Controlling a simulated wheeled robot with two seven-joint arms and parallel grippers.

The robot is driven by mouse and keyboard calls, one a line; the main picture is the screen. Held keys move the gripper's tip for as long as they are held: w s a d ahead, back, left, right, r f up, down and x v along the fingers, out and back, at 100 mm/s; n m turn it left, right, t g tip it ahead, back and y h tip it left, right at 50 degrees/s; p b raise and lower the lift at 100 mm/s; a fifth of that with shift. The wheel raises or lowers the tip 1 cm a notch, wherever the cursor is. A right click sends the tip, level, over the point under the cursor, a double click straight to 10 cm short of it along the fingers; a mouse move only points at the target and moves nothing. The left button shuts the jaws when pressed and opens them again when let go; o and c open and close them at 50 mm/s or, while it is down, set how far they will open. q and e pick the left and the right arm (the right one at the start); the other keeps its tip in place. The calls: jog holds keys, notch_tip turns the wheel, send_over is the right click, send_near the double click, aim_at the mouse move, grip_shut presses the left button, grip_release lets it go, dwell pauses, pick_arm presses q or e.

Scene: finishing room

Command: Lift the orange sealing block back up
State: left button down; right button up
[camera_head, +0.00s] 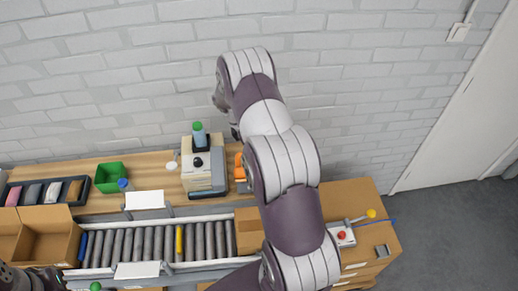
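A piece of orange (239,166), which looks like the sealing block, shows beside the beige-and-grey machine on the wooden bench. Most of it is hidden behind my large arm (285,165), which rises through the middle of the picture. The gripper of that arm does not show, so I cannot see whether anything touches the orange part. At the bottom left corner only a dark piece of my other arm (32,279) shows; its fingers cannot be made out.
The beige machine (198,172) carries a green-capped bottle (198,134). A roller conveyor (150,243) runs along the front, with an open carton (48,235) at its left. A green bin (109,177) and a dark tray (75,188) stand on the bench. A red button box (342,236) is at right.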

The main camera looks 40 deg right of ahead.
dwell(0.4)
jog(key=shift+w+f, duration=0.1)
dwell(0.3)
